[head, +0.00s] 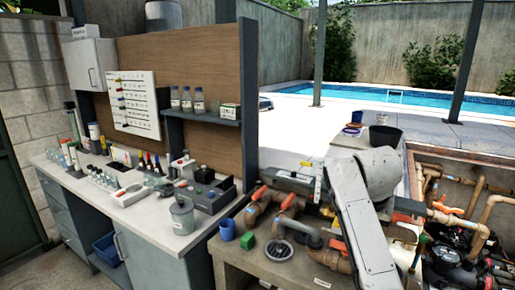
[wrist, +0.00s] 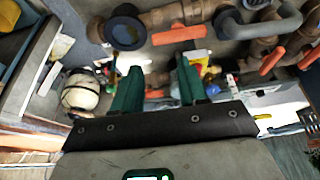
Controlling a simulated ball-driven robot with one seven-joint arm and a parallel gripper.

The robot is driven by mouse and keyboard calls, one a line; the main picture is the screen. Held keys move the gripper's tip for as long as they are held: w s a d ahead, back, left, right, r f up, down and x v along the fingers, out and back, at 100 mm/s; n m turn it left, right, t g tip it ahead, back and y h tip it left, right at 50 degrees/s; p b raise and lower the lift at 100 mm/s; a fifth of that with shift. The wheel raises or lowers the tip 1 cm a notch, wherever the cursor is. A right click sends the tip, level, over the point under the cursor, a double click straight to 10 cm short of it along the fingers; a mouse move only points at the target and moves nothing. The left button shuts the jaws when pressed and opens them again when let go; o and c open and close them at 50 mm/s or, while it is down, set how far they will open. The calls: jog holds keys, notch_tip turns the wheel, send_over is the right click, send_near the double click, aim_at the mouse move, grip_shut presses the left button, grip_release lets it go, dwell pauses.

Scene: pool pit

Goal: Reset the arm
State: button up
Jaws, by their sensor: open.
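My arm (head: 358,215) rises from the bottom of the head view and bends over near the workbench with pipes. In the wrist view, the two green fingers of my gripper (wrist: 157,77) stand apart with nothing held between them. Orange-handled brown pipes (wrist: 180,15) lie beyond the fingertips. In the head view my gripper cannot be made out; the arm hides part of the bench.
A lab counter (head: 150,225) with bottles stands left. A pit of pipes and pumps (head: 455,245) lies right. Pale paving (head: 285,140) behind looks mostly clear.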

jog(key=s+a+f+n+g+y+b, duration=0.1)
jog(key=s+f+n+y+b, duration=0.15)
jog(key=s+f, duration=2)
jog(key=s+f+n+g, duration=0.1)
jog(key=s+f, duration=0.2)
jog(key=s, duration=0.9)
jog(key=s+d+f+n, duration=0.1)
jog(key=s+f, duration=0.3)
jog(key=s, duration=0.8)
jog(key=shift+s+d+n+g, duration=0.25)
jog(key=shift+s+n+g, duration=0.15)
jog(key=shift+n, duration=0.05)
